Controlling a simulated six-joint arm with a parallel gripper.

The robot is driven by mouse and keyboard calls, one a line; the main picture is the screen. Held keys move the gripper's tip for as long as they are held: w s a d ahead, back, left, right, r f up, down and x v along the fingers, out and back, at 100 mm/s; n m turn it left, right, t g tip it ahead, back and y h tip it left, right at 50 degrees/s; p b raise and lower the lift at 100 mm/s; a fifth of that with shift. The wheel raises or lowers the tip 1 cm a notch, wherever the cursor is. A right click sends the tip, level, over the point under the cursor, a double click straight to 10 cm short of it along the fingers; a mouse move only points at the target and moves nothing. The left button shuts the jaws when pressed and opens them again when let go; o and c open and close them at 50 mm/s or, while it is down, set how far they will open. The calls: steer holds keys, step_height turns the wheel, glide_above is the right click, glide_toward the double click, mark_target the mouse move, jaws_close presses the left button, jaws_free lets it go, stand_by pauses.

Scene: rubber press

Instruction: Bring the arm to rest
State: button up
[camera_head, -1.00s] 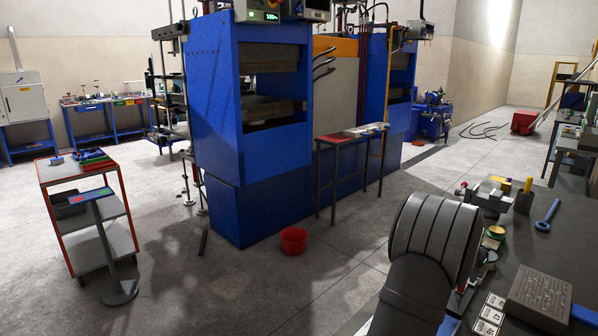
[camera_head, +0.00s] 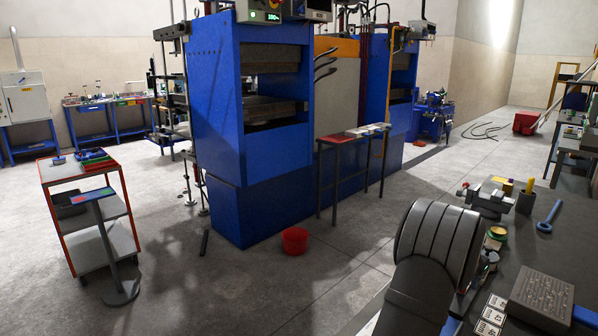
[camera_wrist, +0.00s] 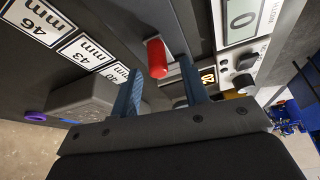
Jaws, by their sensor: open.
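My gripper (camera_wrist: 160,90) shows in the wrist view with its two dark blue fingers apart. I see nothing held between them. A red-ended handle (camera_wrist: 157,58) shows between and beyond the fingertips; I cannot tell how far away it is. In the head view my grey arm link is at the bottom right, in front of the workbench (camera_head: 560,230), and the gripper itself is hidden.
The bench holds number cards (camera_head: 492,312), a grey block (camera_head: 542,299), a vise (camera_head: 489,198) and a blue tool (camera_head: 549,216).

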steer(key=v, duration=1.5)
steer(key=x, duration=1.7)
steer(key=s+a, duration=0.5)
steer(key=shift+s+a+r, duration=0.15)
steer(key=shift+s+a, duration=0.2)
steer(key=s+a+r+n, duration=0.1)
steer(key=s+a+r, duration=0.1)
steer(key=r, duration=0.8)
steer(key=s+a+r+n, duration=0.1)
steer(key=s+a+r, duration=0.2)
steer(key=r, duration=0.8)
steer(key=shift+s+t, duration=0.15)
steer(key=shift+t, duration=0.25)
